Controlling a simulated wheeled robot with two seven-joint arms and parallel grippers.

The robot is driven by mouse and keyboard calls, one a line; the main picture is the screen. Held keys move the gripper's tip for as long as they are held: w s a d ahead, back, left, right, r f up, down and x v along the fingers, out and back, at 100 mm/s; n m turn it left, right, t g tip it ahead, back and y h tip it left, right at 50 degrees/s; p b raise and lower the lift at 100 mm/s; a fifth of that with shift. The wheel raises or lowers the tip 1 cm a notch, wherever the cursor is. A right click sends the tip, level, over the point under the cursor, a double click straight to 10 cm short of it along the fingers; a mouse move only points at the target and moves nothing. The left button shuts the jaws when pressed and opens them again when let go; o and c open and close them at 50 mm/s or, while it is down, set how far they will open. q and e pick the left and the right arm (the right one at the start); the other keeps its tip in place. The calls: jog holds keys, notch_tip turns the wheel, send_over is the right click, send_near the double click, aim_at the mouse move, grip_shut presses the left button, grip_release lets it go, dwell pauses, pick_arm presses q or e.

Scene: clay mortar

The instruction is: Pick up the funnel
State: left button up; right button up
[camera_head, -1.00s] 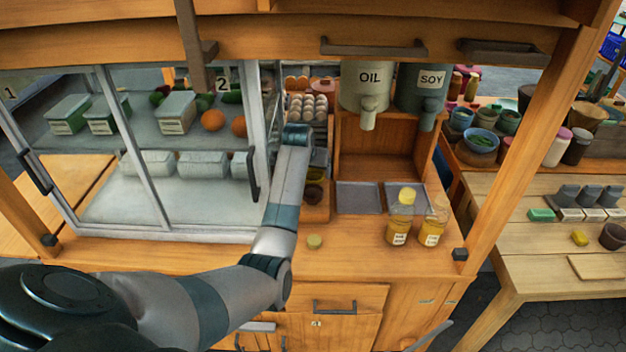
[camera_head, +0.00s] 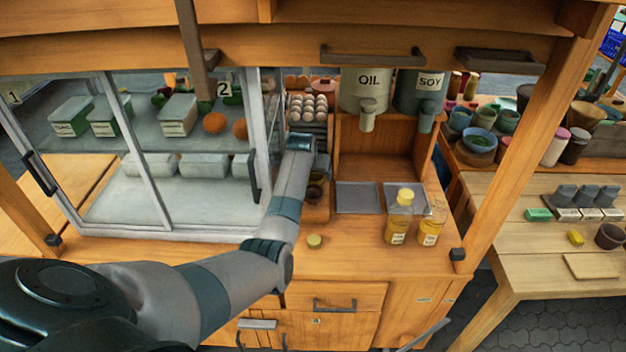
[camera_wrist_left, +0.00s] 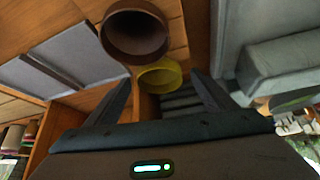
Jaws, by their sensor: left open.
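In the left wrist view, my left gripper (camera_wrist_left: 162,82) is open, with its two dark fingers spread. A yellow round-rimmed piece (camera_wrist_left: 158,77) shows between and beyond the fingertips, and a brown round vessel (camera_wrist_left: 135,36) with a wide dark mouth is just above it in the picture. I cannot tell for certain which of them is the funnel. Neither is gripped. In the head view, my left arm reaches over the counter, and its hand is mostly hidden. Small dark round vessels (camera_head: 314,194) show just right of the wrist. My right gripper is out of view.
The glass cabinet (camera_head: 170,235) stands close left of the arm. The oil dispenser (camera_head: 362,92) and soy dispenser (camera_head: 418,92) hang at the right above a grey tray (camera_head: 357,198).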

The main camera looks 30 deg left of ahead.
pick_arm(q)
jog(key=c, duration=1.1)
jog(key=shift+c, duration=0.2)
jog(key=shift+r, duration=0.1)
jog(key=shift+r+b, duration=0.45)
jog(key=shift+r, duration=0.15)
notch_tip(320, 180, up, 2)
jog(key=shift+w+r+b, duration=0.1)
jog(key=shift+r+b, duration=0.05)
jog(key=shift+b, duration=0.45)
jog(key=s+d+r+b, duration=0.3)
jog(key=d+r, duration=0.4)
jog(key=d, duration=0.4)
jog(key=shift+d+r+b, duration=0.2)
jog(key=shift+b, duration=0.1)
